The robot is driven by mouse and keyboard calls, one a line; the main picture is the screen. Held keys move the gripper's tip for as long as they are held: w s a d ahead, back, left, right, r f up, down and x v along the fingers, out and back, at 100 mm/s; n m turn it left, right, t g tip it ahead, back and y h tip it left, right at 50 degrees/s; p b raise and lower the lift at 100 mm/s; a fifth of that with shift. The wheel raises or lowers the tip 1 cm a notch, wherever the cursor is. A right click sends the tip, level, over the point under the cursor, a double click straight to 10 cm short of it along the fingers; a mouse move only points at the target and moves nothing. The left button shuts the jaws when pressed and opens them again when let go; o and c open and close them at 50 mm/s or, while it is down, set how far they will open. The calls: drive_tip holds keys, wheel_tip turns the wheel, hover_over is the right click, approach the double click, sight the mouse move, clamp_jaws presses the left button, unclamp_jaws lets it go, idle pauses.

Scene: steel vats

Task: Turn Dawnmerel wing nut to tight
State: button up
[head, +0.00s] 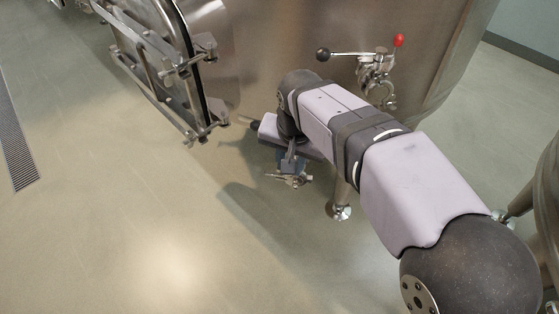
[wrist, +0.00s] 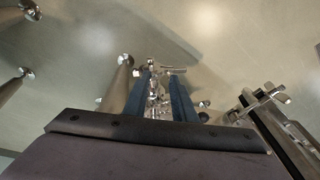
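No name label is readable, so I cannot tell for certain which part is the Dawnmerel wing nut. A shiny metal fitting (head: 291,180) with a small handle sits low by the steel vat (head: 265,45), just under my gripper (head: 290,160). In the wrist view the fitting (wrist: 158,92) shows between the two blue fingers of my gripper (wrist: 160,80). The fingers stand apart, with visible gaps beside the fitting. A wing nut on it cannot be made out clearly. My gripper and wrist hide part of the fitting in the head view.
A hinged door frame with clamp bars (head: 170,75) projects from the vat at left. A valve with black and red knobs (head: 375,68) is above right of my gripper. A vat leg (head: 341,205) stands close right. The floor (head: 130,240) at front left is clear.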

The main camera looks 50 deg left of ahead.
drive_tip(key=a+n, duration=0.1)
drive_tip(key=a+n+y, duration=0.1)
drive_tip(key=n, duration=0.1)
drive_tip(key=a+r+n, duration=0.1)
drive_tip(key=n, duration=0.1)
drive_tip(key=shift+w, duration=0.35)
drive_tip(key=shift+a+n+y, duration=0.1)
drive_tip(key=shift+n+y, duration=0.2)
drive_tip(key=shift+n, duration=0.6)
drive_tip(key=shift+f, duration=0.1)
drive_tip(key=shift+x, duration=3.6)
drive_tip(key=shift+w, duration=0.15)
clamp_jaws()
